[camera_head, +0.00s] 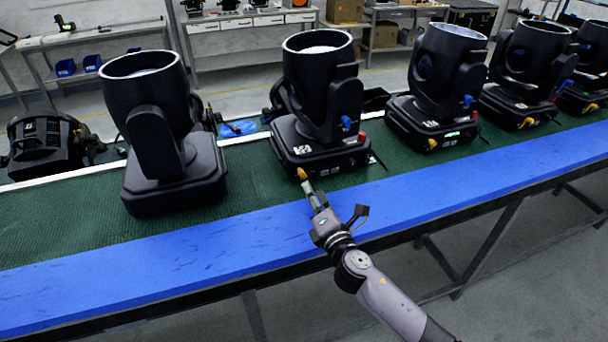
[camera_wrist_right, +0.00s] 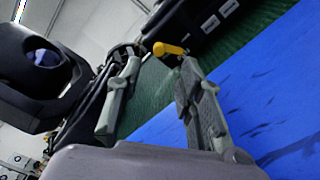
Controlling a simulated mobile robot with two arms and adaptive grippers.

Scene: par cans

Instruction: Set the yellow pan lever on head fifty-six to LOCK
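A black moving head (camera_head: 318,100) stands upright on the green bench surface, second from the left. A yellow lever (camera_head: 301,173) sticks out at the front left corner of its base. No head number can be read. My right gripper (camera_head: 312,194) points at this lever from the front. In the right wrist view my gripper (camera_wrist_right: 160,72) has its two fingers apart with nothing between their pads. The yellow lever (camera_wrist_right: 170,48) shows just past the fingertips, closer to the right finger; contact cannot be told. My left gripper is not in view.
Another black head (camera_head: 160,130) stands to the left, and several more (camera_head: 438,85) stand to the right with yellow levers. A blue strip (camera_head: 200,265) along the bench's front edge is clear. A black device (camera_head: 45,142) lies at the far left.

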